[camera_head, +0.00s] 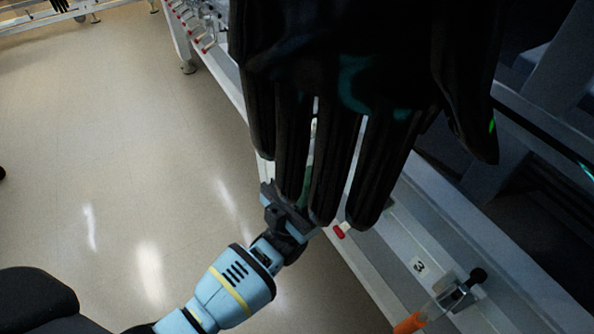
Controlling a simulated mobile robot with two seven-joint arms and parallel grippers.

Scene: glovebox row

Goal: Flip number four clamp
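My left gripper (290,212) reaches in from the lower left to the edge of the light grey bench rail. Black glove fingers hang in front of its tips, so I cannot tell if it is open or shut. Just right of it, a red-tipped clamp handle (339,232) shows below the glove; the rest of that clamp is hidden and no number is readable there. A label "3" (419,267) is on the rail farther right. Near it stands a metal clamp (458,294) with an orange handle (409,323). My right gripper is not in view.
A large black glove (350,110) hangs over the middle and hides much of the rail. More red-tipped clamps (206,42) line the rail at the top. Grey frame parts (545,130) stand at right.

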